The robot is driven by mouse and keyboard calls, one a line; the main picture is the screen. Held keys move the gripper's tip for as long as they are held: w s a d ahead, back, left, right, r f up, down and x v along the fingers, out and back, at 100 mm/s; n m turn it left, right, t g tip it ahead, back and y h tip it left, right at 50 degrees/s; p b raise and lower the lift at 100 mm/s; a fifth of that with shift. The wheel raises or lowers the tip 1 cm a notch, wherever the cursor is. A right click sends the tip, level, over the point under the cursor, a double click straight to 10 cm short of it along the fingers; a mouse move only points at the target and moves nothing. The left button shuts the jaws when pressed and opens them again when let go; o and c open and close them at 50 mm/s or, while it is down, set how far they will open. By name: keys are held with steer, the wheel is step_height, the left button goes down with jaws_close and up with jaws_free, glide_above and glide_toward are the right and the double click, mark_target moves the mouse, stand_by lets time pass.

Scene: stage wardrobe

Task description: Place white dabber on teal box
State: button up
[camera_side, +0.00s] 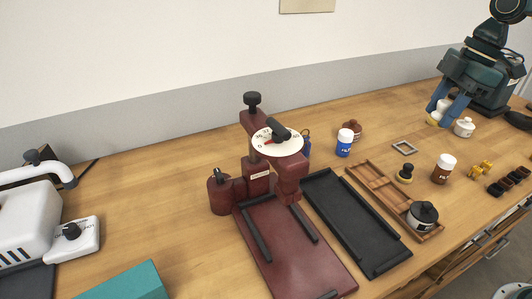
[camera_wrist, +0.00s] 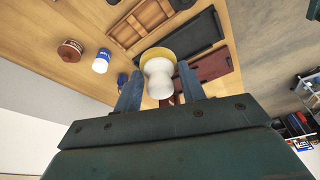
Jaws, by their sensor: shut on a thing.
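My gripper (camera_side: 446,108) is at the far right back of the table in the side view. Its blue fingers are shut on the white dabber (camera_side: 443,104), which has a yellow pad at its lower end. In the wrist view the dabber (camera_wrist: 158,75) sits between the fingertips (camera_wrist: 160,88), with its yellow rim facing away from the palm. The teal box (camera_side: 130,282) is at the bottom left of the side view, cut off by the frame edge. It is far from my gripper, and its visible top is bare.
A dark red press with a round dial (camera_side: 278,140) stands mid-table. A black tray (camera_side: 355,220) and a wooden tray (camera_side: 368,180) lie right of it. A blue-and-white bottle (camera_side: 344,146), a brown bottle (camera_side: 443,170) and a white pot (camera_side: 464,127) stand around. A white machine (camera_side: 28,225) is left.

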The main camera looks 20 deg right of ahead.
steer(key=w+a+r, duration=0.3)
steer(key=a, duration=0.5)
steer(key=w+a+r, duration=0.2)
steer(key=a, duration=0.6)
steer(key=w+a+r, duration=0.3)
steer(key=a, duration=0.4)
glide_above(144, 281)
step_height(144, 281, down, 15)
steer(key=shift+s+d+f, duration=0.1)
steer(key=shift+d+f, duration=0.05)
steer(key=shift+f, duration=1.25)
steer(key=shift+d+f, duration=0.2)
steer(key=shift+f, duration=1.2)
steer(key=shift+s+d+f, duration=0.1)
steer(key=shift+d+f, duration=0.05)
steer(key=shift+f, duration=1.25)
steer(key=shift+f, duration=0.15)
steer(key=o, duration=0.9)
steer(key=shift+o, duration=0.2)
